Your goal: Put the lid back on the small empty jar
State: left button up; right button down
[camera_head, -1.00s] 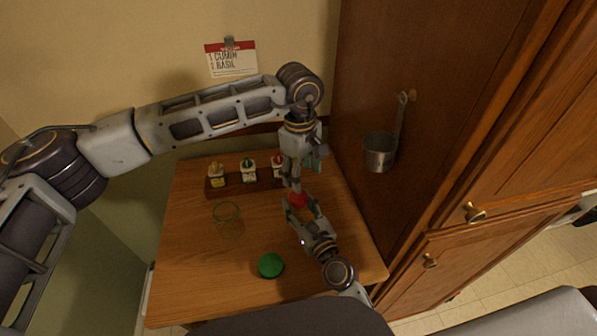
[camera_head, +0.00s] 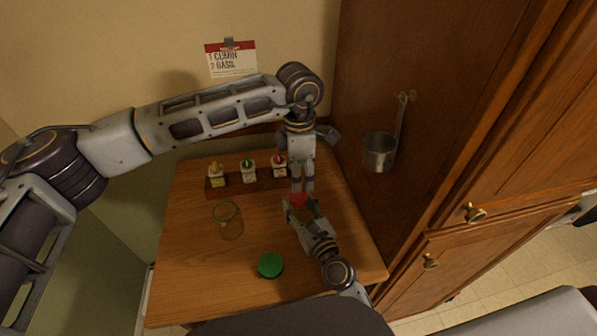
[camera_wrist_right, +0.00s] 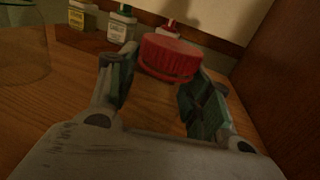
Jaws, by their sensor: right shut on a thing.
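A ridged red lid (camera_head: 298,200) is between the fingertips of my right gripper (camera_head: 302,208), which is shut on it. The lid also shows at the fingertips in the right wrist view (camera_wrist_right: 171,58). My left gripper (camera_head: 303,187) points down over the same spot in the head view, with its fingers close together; I cannot tell its gap or height. A clear open glass jar (camera_head: 228,222) that looks empty stands left of the grippers. A green lid (camera_head: 270,265) lies nearer the front. Whether a smaller clear jar is beneath the red lid is hidden.
A wooden rack (camera_head: 233,188) with several small labelled spice bottles stands at the back of the wooden table (camera_head: 190,280). A metal ladle (camera_head: 380,152) hangs on the cabinet side at right. The table's front left is clear.

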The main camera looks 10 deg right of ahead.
aim_at(299, 196)
pick_arm(q)
jog(key=n, duration=0.4)
jog(key=shift+a+n, duration=0.1)
jog(key=shift+n, duration=0.3)
jog(key=n, duration=0.9)
jog(key=shift+a, duration=0.15)
jog(key=shift+n, duration=2.6)
jog(key=shift+f, duration=0.15)
jog(key=shift+f, duration=3.85)
